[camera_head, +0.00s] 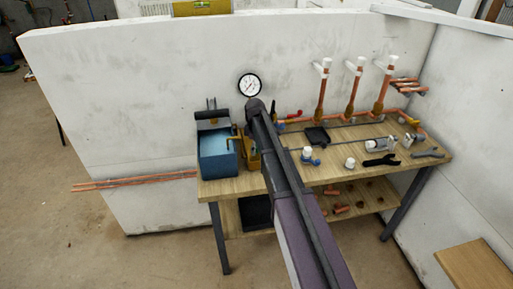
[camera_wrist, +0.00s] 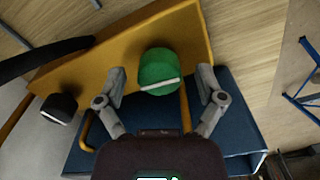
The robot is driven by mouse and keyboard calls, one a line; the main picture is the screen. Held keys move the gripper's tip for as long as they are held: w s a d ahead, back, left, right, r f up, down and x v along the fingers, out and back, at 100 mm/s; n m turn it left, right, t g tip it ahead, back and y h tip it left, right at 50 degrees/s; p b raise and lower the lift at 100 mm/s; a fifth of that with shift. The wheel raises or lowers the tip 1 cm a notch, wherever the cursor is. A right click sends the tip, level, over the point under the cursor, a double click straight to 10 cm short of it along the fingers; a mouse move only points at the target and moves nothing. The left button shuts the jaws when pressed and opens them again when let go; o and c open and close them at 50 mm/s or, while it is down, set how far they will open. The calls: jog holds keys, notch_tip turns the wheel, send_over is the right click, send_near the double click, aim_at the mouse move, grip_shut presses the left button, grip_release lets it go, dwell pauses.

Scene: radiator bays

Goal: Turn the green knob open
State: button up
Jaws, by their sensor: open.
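The green knob (camera_wrist: 158,66) is a rounded cap with a white line along its lower edge, tilted slightly up to the right. It sits on a yellow-orange panel (camera_wrist: 195,30) in the wrist view. My gripper (camera_wrist: 161,74) is open, with one finger on each side of the knob and a visible gap on both sides. I cannot tell how deep the fingertips reach. In the head view my arm hides the knob and gripper; part of the yellow panel (camera_head: 252,160) shows beside the arm.
A black knob (camera_wrist: 60,106) with a white mark sits left of the green one. A blue box (camera_head: 216,160) stands at the bench's left end. A gauge (camera_head: 249,85) hangs on the wall behind. Copper pipes (camera_head: 350,88) and loose fittings occupy the wooden bench (camera_head: 335,178) to the right.

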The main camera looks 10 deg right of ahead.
jog(key=shift+r+m+p, duration=1.05)
jog(key=shift+r+m, duration=0.05)
notch_tip(320, 180, up, 12)
jog(key=m+p, duration=1.1)
jog(key=m, duration=0.5)
jog(key=shift+f+m+p, duration=0.2)
jog(key=shift+m+p, duration=0.1)
jog(key=shift+f, duration=0.2)
notch_tip(320, 180, down, 14)
jog(key=b, duration=1.4)
jog(key=shift+r, duration=0.25)
jog(key=shift+c, duration=0.2)
